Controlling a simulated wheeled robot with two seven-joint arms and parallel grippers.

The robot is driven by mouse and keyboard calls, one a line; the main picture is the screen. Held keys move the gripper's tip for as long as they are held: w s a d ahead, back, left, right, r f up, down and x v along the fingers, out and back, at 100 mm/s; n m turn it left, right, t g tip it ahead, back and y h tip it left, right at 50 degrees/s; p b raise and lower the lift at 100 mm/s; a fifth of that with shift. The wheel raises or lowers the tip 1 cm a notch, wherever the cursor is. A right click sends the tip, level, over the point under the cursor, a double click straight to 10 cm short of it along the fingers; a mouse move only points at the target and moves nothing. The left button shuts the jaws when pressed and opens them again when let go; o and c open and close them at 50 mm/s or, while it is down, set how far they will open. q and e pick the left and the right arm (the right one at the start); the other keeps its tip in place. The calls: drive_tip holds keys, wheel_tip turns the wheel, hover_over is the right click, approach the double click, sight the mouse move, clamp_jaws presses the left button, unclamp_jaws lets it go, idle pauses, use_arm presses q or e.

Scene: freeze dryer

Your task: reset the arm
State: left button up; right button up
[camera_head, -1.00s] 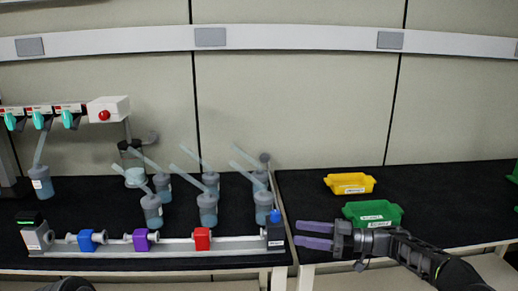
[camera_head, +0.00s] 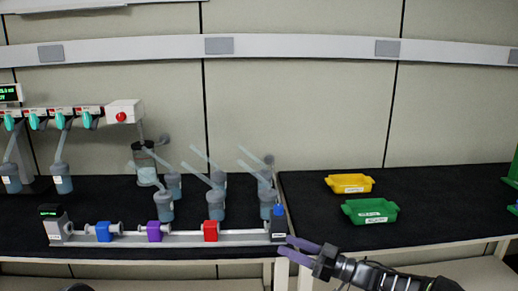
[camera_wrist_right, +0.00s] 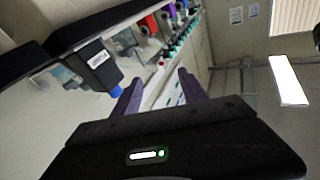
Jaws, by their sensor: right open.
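My right gripper (camera_head: 297,249) is in the head view at the lower middle, in front of the table's front edge near the gap between the two tables. Its two purple fingers are apart, with nothing between them. In the right wrist view the fingers (camera_wrist_right: 158,95) also stand apart and empty. My right arm comes in from the lower right. Of my left arm, only a small dark part shows at the bottom edge of the head view; the left gripper itself is out of view.
A rail (camera_head: 185,240) with blue, purple and red blocks runs along the left table's front. Several flasks with tilted tubes stand behind it. A yellow tray (camera_head: 349,183) and a green tray (camera_head: 370,211) sit on the right table. The far right table is mostly clear.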

drive_tip(key=s+a+f+m+h, duration=0.1)
drive_tip(key=s+f+m+h, duration=0.25)
drive_tip(key=f, duration=0.55)
drive_tip(key=s+a+f+m+h, duration=0.2)
drive_tip(key=s+f+m+h, duration=0.15)
drive_tip(key=f, duration=0.55)
drive_tip(key=s+a+f+m+h, duration=0.1)
drive_tip(key=s+f+m+h, duration=0.3)
drive_tip(key=f, duration=0.4)
drive_tip(key=s+d+f+g+h, duration=0.1)
drive_tip(key=s+f+g, duration=0.3)
drive_tip(key=s, duration=1.1)
drive_tip(key=s+d+f+m+g+h, duration=0.1)
drive_tip(key=s+f+g, duration=0.3)
drive_tip(key=s, duration=1.2)
wheel_tip(320, 180, down, 3)
drive_tip(key=shift+f, duration=0.2)
